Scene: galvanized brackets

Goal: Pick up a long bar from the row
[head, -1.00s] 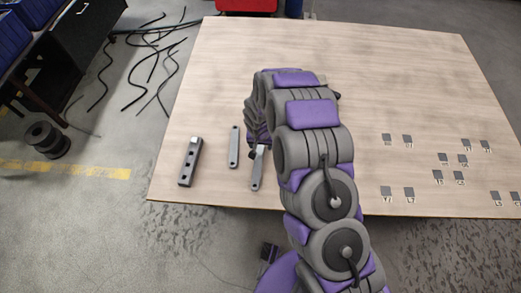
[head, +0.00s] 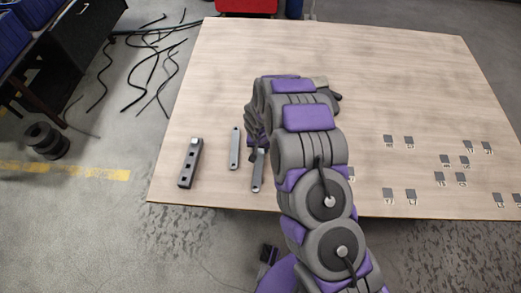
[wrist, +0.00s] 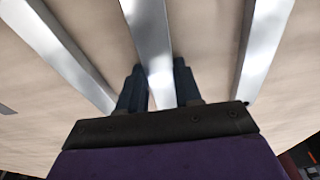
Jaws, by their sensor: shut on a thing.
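In the wrist view my gripper (wrist: 160,75) is shut on a long silver bar (wrist: 148,32), which runs between its two dark fingers. A second long bar (wrist: 62,52) lies to its left and a third bar (wrist: 262,48) to its right, both apart from the fingers. In the head view two grey bars with holes at their ends, one bar (head: 234,148) and another bar (head: 257,172), lie on the board left of my arm. I cannot tell whether the held bar is off the board.
A darker block with holes (head: 190,163) lies at the left of the wooden board (head: 400,80). Several small labelled grey plates (head: 447,160) lie on the right. Black cables (head: 150,65) and a spool (head: 45,140) are on the floor. The far board is clear.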

